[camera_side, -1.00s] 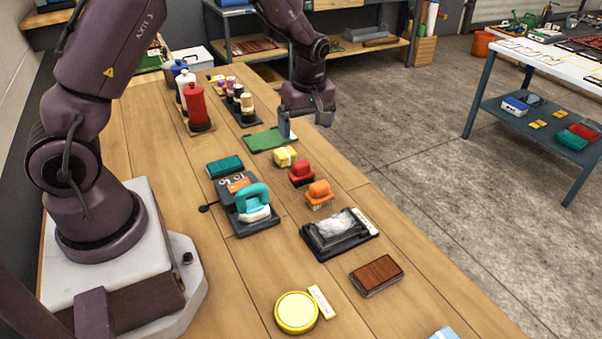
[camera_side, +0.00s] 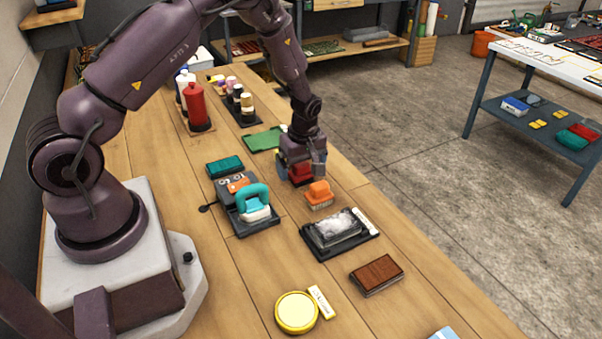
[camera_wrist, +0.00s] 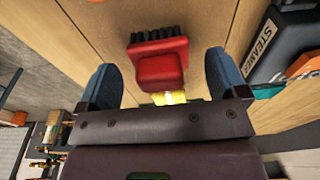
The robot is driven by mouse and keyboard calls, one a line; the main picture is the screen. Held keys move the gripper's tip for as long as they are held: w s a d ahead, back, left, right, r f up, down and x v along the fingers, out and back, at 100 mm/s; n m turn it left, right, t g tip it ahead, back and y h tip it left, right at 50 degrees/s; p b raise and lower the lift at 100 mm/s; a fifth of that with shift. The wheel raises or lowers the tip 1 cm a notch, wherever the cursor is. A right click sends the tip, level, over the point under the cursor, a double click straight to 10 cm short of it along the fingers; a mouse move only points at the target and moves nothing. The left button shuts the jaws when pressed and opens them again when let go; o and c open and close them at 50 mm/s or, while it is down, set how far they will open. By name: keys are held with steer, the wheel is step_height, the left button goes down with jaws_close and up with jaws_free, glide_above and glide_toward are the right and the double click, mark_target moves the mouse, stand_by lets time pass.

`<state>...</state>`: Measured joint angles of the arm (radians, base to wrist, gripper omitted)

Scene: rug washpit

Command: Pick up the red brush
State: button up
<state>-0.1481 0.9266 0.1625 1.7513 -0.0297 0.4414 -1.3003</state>
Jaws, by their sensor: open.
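The red brush (camera_side: 299,174) is on the wooden bench, partly hidden by my gripper in the side view. In the wrist view the red brush (camera_wrist: 160,60) shows its red body, raised red grip and dark bristles. My gripper (camera_side: 300,168) is low over the bench at the brush. In the wrist view the two blue fingertips of my gripper (camera_wrist: 160,75) stand apart, one on each side of the brush's grip, with gaps visible on both sides.
An orange brush (camera_side: 319,195) stands just in front of the red one. A yellow block (camera_wrist: 169,97) lies close behind it. The steamer (camera_wrist: 290,45) with its teal-handled iron (camera_side: 253,203) is to the left, and a black tray (camera_side: 339,233) is nearer the camera.

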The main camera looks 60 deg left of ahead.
steer(key=shift+f, duration=0.45)
steer(key=shift+c, duration=0.2)
steer(key=c, duration=1)
steer(key=shift+r, duration=0.2)
steer(key=shift+r, duration=0.3)
step_height(320, 180, up, 2)
steer(key=shift+r, duration=0.25)
steer(key=s+d+r, duration=0.4)
steer(key=s+r, duration=0.5)
steer(key=s, duration=0.4)
steer(key=shift+s+d+r, duration=0.15)
steer(key=shift+d+r, duration=0.05)
steer(key=shift+r, duration=0.1)
